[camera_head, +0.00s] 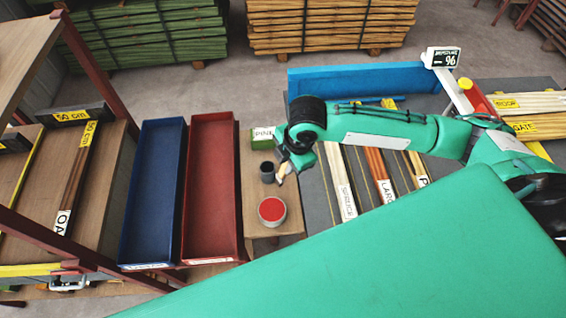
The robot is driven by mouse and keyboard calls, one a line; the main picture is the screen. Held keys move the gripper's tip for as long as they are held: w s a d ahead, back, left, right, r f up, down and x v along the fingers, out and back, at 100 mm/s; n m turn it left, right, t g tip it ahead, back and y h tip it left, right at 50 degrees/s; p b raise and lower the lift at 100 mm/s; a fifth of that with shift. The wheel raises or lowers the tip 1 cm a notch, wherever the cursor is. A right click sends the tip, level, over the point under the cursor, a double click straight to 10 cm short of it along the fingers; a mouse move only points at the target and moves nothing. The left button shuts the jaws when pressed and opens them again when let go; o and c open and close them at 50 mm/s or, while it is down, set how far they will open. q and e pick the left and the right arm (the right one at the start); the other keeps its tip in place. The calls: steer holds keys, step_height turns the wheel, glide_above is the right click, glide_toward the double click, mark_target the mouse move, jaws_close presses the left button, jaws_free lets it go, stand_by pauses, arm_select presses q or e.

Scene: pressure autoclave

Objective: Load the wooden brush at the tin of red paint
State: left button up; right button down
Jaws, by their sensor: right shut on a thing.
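The tin of red paint (271,210) stands open on the small wooden table, its round red surface facing up. My right gripper (281,174) is above the table, behind the tin and apart from it. It is shut on a small pale thing, which looks like the wooden brush (286,168). The brush is mostly hidden by the gripper and too small to make out its bristles. My left gripper is not in view.
A dark cup (266,173) stands just left of my right gripper. A green box labelled PINE (262,139) is behind it. A red tray (212,190) and a blue tray (154,195) lie to the left. Labelled wood strips lie on the right. A green part of my body covers the lower right.

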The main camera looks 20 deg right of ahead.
mark_target(283, 181)
steer(key=n, duration=0.2)
steer(key=n+y+p, duration=0.1)
steer(key=n, duration=0.1)
steer(key=a+n+p, duration=0.1)
steer(key=n, duration=0.1)
steer(key=shift+s+g, duration=0.2)
steer(key=shift+g, duration=0.2)
steer(key=n+y+p, duration=0.1)
steer(key=n, duration=0.2)
steer(key=shift+a+f+g, duration=0.1)
steer(key=shift+g, duration=0.3)
steer(key=n, duration=0.1)
steer(key=n+g, duration=0.1)
steer(key=n, duration=0.1)
steer(key=shift+s+a+f+n+p, duration=0.2)
steer(key=shift+n+p, duration=0.1)
steer(key=shift+p, duration=0.1)
step_height(283, 181, down, 6)
steer(key=b, duration=0.5)
steer(key=shift+f, duration=0.1)
steer(key=shift+f+b, duration=0.35)
steer(key=shift+f, duration=0.1)
steer(key=shift+s, duration=0.1)
stand_by(0.6)
